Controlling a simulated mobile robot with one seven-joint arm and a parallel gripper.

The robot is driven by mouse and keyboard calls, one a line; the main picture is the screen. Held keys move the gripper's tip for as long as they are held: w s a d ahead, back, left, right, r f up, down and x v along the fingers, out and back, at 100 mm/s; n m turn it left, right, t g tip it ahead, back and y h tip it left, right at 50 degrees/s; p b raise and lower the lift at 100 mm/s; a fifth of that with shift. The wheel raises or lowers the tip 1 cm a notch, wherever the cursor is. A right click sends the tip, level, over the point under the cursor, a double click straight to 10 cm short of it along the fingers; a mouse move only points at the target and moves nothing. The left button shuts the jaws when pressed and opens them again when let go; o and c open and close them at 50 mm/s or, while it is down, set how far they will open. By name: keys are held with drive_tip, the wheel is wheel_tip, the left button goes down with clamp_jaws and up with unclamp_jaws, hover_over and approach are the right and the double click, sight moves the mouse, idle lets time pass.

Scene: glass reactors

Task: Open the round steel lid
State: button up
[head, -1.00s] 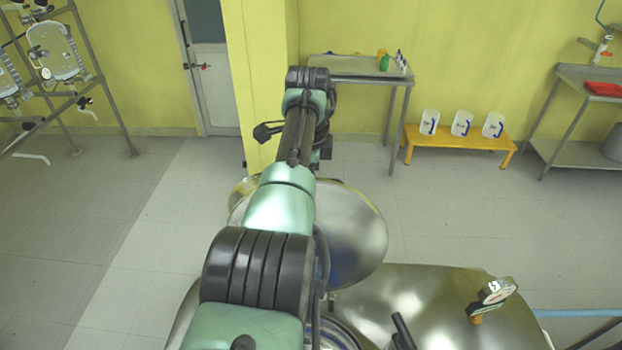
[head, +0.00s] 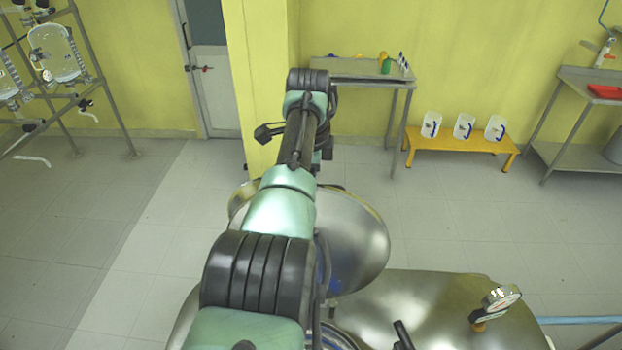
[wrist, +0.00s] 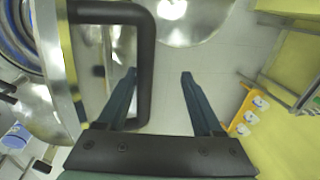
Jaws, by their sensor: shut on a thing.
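The round steel lid (head: 358,240) is raised and steeply tilted beside the steel vessel in the head view, partly hidden behind my arm. In the wrist view the lid (wrist: 62,62) shows nearly edge-on at the left. Its black bar handle (wrist: 145,55) stands out from it. The gripper tips are hidden in the head view. The vessel's round opening with a blue ring (wrist: 22,42) shows behind the lid at the far left.
The steel vessel top (head: 430,300) with a dial gauge (head: 497,300) fills the lower right. A yellow bench (head: 460,145) with white containers, a steel table (head: 345,76) and a glassware rack (head: 95,85) stand farther off. Floor beyond the lid is clear.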

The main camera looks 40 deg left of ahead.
drive_tip(key=shift+w+a+r, duration=0.15)
drive_tip(key=shift+r, duration=0.1)
wheel_tip(320, 180, up, 12)
drive_tip(key=s+d+b, duration=0.1)
drive_tip(key=s+b, duration=0.1)
drive_tip(key=b, duration=0.1)
drive_tip(key=shift+s+d+r, duration=0.15)
drive_tip(key=shift+s+d, duration=0.05)
drive_tip(key=shift+d, duration=0.15)
